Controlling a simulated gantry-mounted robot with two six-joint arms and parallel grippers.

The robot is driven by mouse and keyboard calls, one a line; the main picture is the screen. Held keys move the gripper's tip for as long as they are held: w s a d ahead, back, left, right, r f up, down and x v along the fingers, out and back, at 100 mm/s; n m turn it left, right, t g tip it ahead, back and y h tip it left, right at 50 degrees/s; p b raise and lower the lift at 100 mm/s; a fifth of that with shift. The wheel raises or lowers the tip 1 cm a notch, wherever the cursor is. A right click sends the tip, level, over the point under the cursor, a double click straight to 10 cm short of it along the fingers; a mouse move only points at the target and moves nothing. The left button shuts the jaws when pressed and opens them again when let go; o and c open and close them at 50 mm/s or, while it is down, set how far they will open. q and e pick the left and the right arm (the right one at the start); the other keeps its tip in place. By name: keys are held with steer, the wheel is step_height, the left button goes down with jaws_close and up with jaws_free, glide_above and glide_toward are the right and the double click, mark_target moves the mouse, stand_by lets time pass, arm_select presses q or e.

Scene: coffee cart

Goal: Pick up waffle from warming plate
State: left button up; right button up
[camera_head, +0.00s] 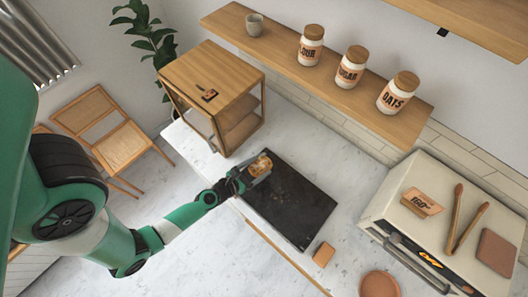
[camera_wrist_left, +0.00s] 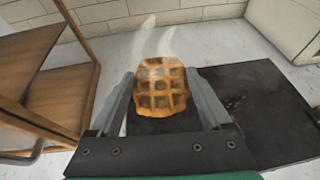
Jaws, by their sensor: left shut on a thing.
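A golden-brown waffle (camera_head: 261,164) with a square grid is at the left end of the black warming plate (camera_head: 296,210) in the head view. My left gripper (camera_head: 252,171) is shut on it. In the left wrist view the waffle (camera_wrist_left: 162,87) sits between the two grey fingers, with pale wisps like steam above it. The dark warming plate (camera_wrist_left: 265,100) shows to the right and beneath the gripper there. I cannot tell whether the waffle still touches the plate. My right gripper is not in view.
A wooden cabinet (camera_head: 228,75) stands left of the plate. A shelf with labelled jars (camera_head: 350,65) runs along the wall. A cream oven (camera_head: 400,225) with tongs (camera_head: 465,222) on top stands right. A small brown block (camera_head: 323,254) lies near the plate's right end.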

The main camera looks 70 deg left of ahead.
arm_select(q)
steer(key=s+d+r+p, duration=0.2)
steer(key=s+d, duration=0.2)
steer(key=d, duration=0.1)
steer(key=shift+s+r, duration=0.25)
steer(key=shift+s, duration=0.05)
